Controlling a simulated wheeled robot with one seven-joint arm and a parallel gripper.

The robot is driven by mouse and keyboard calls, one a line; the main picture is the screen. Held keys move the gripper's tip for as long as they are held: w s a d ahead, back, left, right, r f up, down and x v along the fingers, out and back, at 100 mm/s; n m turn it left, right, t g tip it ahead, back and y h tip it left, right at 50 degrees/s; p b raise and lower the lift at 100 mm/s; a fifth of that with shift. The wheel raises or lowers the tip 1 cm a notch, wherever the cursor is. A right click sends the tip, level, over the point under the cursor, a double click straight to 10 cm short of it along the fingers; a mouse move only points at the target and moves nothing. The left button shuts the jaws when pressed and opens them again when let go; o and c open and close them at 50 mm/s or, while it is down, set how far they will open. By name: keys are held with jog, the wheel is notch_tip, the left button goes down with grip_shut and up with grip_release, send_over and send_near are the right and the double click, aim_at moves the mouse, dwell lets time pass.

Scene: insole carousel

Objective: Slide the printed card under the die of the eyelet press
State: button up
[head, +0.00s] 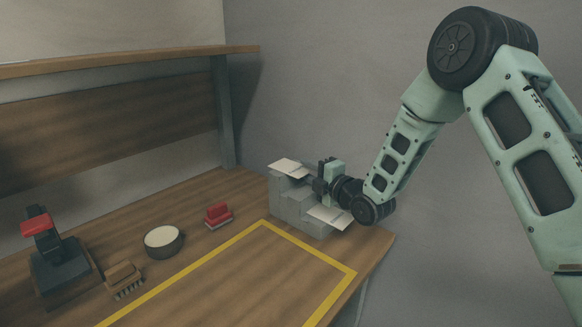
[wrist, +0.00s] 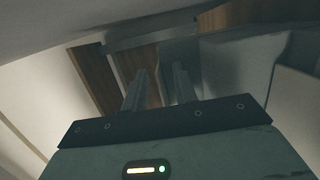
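The eyelet press (head: 60,265), dark with a red top part, stands at the left of the bench; the gap under its die is too small to make out. Pale cards lie on a grey stepped rack at the back right: an upper card (head: 289,167) and a lower card (head: 328,217). I cannot see any print. My gripper (head: 312,184) is at the rack, close to the upper card and above the lower one. In the wrist view its two fingers (wrist: 158,88) stand apart with nothing visible between them. Whether they touch a card is unclear.
The grey rack (head: 296,204) stands near the bench's right edge. A red stamp-like block (head: 218,214), a round tin (head: 163,242) and a brush (head: 123,279) stand between rack and press. The yellow-taped area (head: 250,285) is clear. A shelf (head: 130,62) overhangs the back.

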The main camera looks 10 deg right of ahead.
grip_shut()
jog(key=shift+r, duration=0.15)
